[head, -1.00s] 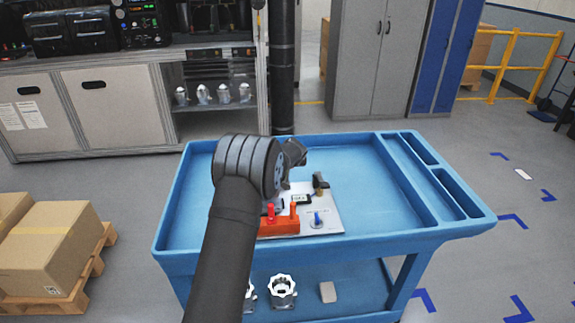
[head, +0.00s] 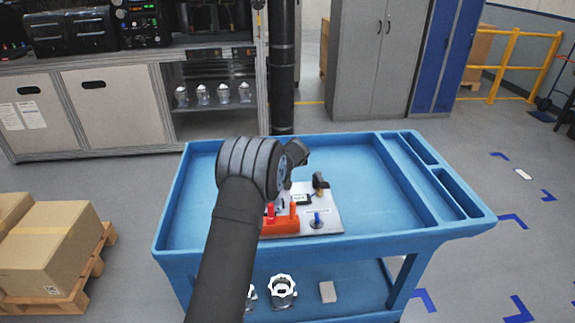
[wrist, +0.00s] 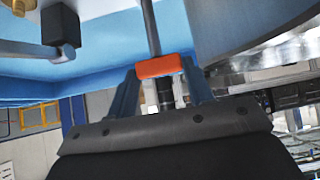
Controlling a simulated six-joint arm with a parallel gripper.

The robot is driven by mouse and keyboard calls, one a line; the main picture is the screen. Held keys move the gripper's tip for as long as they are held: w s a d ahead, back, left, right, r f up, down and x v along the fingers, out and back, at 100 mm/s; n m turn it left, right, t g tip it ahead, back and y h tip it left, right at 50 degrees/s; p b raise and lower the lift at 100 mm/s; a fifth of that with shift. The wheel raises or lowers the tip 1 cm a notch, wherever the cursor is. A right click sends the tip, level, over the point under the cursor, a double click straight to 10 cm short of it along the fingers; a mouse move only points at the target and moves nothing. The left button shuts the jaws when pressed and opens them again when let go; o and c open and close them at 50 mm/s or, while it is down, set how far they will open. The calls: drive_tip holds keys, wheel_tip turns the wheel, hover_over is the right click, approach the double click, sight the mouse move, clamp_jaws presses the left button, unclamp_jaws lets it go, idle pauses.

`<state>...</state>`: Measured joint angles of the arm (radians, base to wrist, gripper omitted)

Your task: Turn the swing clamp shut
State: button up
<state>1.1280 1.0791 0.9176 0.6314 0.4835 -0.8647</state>
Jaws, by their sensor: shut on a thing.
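I cannot tell for sure which part is the swing clamp. In the wrist view my gripper (wrist: 162,72) has its two fingers on either side of an orange grip (wrist: 160,66), shut on it. A grey rod (wrist: 151,25) runs up from the grip. A black block (wrist: 60,25) shows at upper left. In the head view my arm hides the fingertips and the grip.
The blue cart (head: 390,236) has a raised rim and clear tray floor to the right of the plate. In the wrist view a large round metal part (wrist: 250,28) is close on the right. Cardboard boxes (head: 52,245) stand at left on a pallet.

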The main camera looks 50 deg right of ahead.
drive_tip(key=shift+s+d+n+t+y, duration=0.15)
drive_tip(key=shift+n+t+y, duration=0.45)
drive_tip(key=shift+n+y, duration=1.15)
drive_tip(key=shift+d+n+t+y, duration=0.25)
drive_tip(key=shift+n+t+y, duration=0.65)
drive_tip(key=shift+n, duration=1.45)
drive_tip(key=shift+g+y, duration=0.3)
drive_tip(key=shift+y, duration=0.15)
drive_tip(key=o, duration=1)
drive_tip(key=v, duration=1.7)
drive_tip(key=shift+r, duration=0.2)
drive_tip(key=shift+s, duration=0.1)
drive_tip(key=x, duration=1.7)
drive_tip(key=shift+f, duration=0.2)
